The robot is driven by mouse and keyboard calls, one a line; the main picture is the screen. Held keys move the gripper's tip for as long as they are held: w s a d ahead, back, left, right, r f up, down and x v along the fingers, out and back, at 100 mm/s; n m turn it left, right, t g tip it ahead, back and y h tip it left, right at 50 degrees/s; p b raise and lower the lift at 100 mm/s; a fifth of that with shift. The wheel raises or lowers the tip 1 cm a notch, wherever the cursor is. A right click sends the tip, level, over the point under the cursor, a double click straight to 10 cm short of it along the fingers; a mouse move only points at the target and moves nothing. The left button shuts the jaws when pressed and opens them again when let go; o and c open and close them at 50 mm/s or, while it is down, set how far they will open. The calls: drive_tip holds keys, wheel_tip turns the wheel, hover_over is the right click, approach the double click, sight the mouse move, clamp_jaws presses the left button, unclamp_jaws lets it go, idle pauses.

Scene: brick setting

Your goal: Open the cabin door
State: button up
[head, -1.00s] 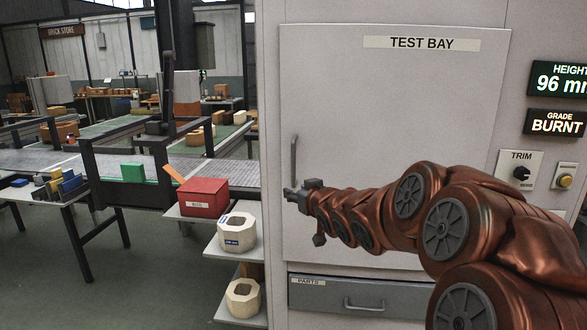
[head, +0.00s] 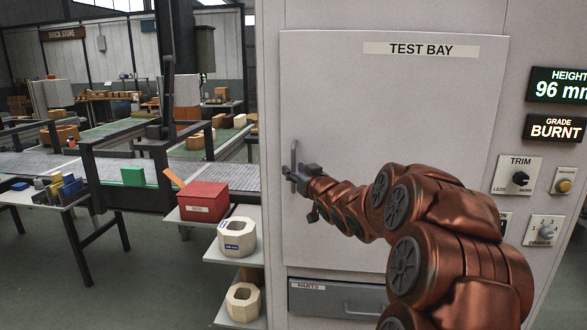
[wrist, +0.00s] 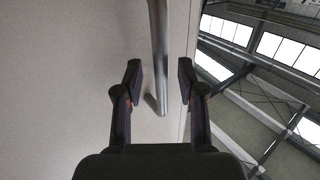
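The cabin door (head: 420,130) is a large pale panel labelled TEST BAY, and it looks shut. Its vertical grey bar handle (head: 295,157) is at the door's left edge. My gripper (head: 290,175) is at the handle's lower part in the head view. In the wrist view my gripper (wrist: 159,82) is open, with a finger on each side of the handle (wrist: 160,50). The bar runs between the fingers with a gap on both sides. Part of the handle is hidden behind the gripper in the head view.
A PARTS drawer (head: 340,300) is below the door. A TRIM knob (head: 520,179) and displays are on the right. Left of the cabin, shelves hold a red box (head: 203,202) and pale ring-shaped blocks (head: 237,237). A conveyor (head: 110,175) lies further left.

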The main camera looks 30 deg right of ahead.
drive_tip(key=shift+w, duration=0.7)
clamp_jaws()
idle(0.3)
